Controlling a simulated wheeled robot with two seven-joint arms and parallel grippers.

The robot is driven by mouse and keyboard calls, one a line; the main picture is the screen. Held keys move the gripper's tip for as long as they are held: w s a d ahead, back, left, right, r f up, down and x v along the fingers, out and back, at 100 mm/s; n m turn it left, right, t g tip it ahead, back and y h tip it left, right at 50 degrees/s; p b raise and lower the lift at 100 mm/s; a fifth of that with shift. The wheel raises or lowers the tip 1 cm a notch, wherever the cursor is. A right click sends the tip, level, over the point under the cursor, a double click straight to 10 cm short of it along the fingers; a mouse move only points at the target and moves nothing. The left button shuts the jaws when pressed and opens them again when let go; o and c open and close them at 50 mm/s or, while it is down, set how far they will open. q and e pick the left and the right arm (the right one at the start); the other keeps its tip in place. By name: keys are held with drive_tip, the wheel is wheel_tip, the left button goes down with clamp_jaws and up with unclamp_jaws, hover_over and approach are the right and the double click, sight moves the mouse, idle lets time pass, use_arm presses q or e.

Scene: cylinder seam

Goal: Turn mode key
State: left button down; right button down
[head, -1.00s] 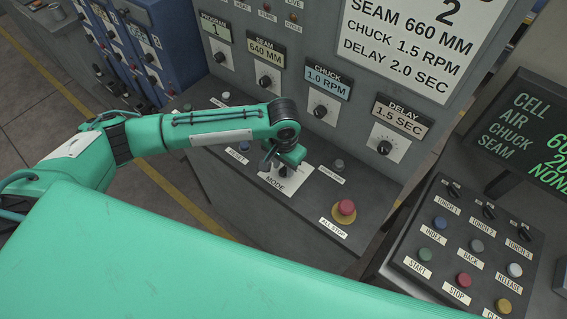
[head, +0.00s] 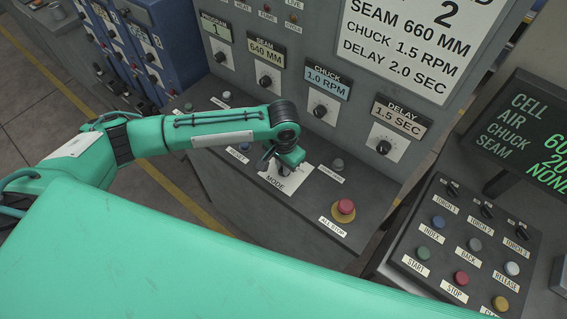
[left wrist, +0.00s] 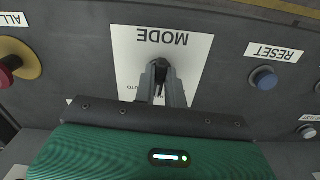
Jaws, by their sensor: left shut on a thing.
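The mode key is a small dark knob (left wrist: 161,66) on a white plate marked MODE (left wrist: 126,45), upside down in the left wrist view. My left gripper (left wrist: 162,82) is shut on it, with one grey finger on each side. In the head view the left gripper (head: 284,162) reaches down over the white MODE plate (head: 277,182) on the sloped console, and the arm hides most of the key. Which setting the key points at is hard to tell; part of the word AUTO shows beside the fingers. My right gripper is not in view.
A red ALL STOP button (head: 346,207) on a yellow base stands right of the plate. A blue RESET button (left wrist: 264,79) is on the other side. Knobs for SEAM (head: 265,81), CHUCK (head: 320,111) and DELAY (head: 384,147) are above. A button box (head: 450,245) stands at right.

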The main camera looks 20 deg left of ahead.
use_arm(q)
drive_tip(key=m+p, duration=0.1)
drive_tip(key=m, duration=0.1)
drive_tip(key=m+p, duration=0.1)
drive_tip(key=p, duration=0.1)
drive_tip(key=shift+a+r+m, duration=0.1)
drive_tip(key=shift+r+m, duration=0.1)
drive_tip(key=shift+m, duration=0.2)
drive_tip(key=shift+w+f+m+p, duration=0.15)
drive_tip(key=shift+m+p, duration=0.65)
drive_tip(key=shift+m, duration=1.2)
drive_tip(key=c, duration=1.5)
unclamp_jaws()
drive_tip(key=shift+o, duration=0.2)
wheel_tip(320, 180, up, 14)
drive_tip(key=b, duration=0.4)
